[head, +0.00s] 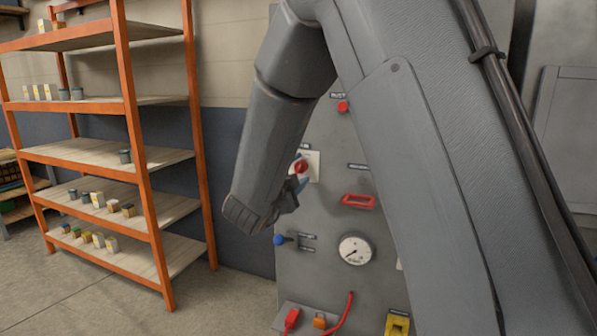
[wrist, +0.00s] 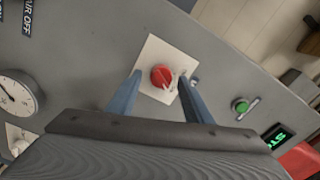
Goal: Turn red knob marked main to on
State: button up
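The red knob (wrist: 161,75) sits on a square white plate (wrist: 152,54) on a grey panel. In the wrist view a pale pointer mark on it points to the lower right. My gripper (wrist: 160,78) is open, with one blue-grey finger on each side of the knob. I see gaps between fingers and knob, and cannot tell how deep the fingertips reach. In the head view the red knob (head: 300,167) is partly hidden by my gripper (head: 302,176). The small label above its plate is too small to read.
The panel also holds a red button (head: 343,106), a red handle (head: 358,201), a blue-knobbed lever (head: 279,240), a gauge (head: 355,250) and a green button (wrist: 240,105). A padlock (head: 320,321) is low down. An orange shelf rack (head: 147,190) stands left, with open floor before it.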

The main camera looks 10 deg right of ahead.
jog(key=shift+a, duration=0.1)
jog(key=b+v, duration=0.1)
jog(key=v, duration=0.6)
jog(key=shift+s+a, duration=0.2)
jog(key=shift+s, duration=0.15)
jog(key=s+a+f+n+g+y+p, duration=0.1)
jog(key=s+a+f+n+g+y, duration=0.1)
jog(key=f+n+y, duration=0.35)
jog(key=s+a+f+n+g+y, duration=0.1)
jog(key=s+f+n+g+y, duration=0.15)
jog(key=f+n+y, duration=0.35)
jog(key=s+d+f+n+g, duration=0.2)
jog(key=s+n+g, duration=0.1)
jog(key=s, duration=0.5)
jog(key=s+d+f+n+g, duration=0.3)
jog(key=s, duration=0.5)
jog(key=s+d+f+n+g, duration=0.2)
jog(key=s+n+g, duration=0.1)
jog(key=s, duration=0.5)
jog(key=shift+s+d+f+n+g+h+p, duration=0.2)
jog(key=shift+d+n+g+h+p, duration=0.15)
jog(key=shift+g+h+p, duration=0.15)
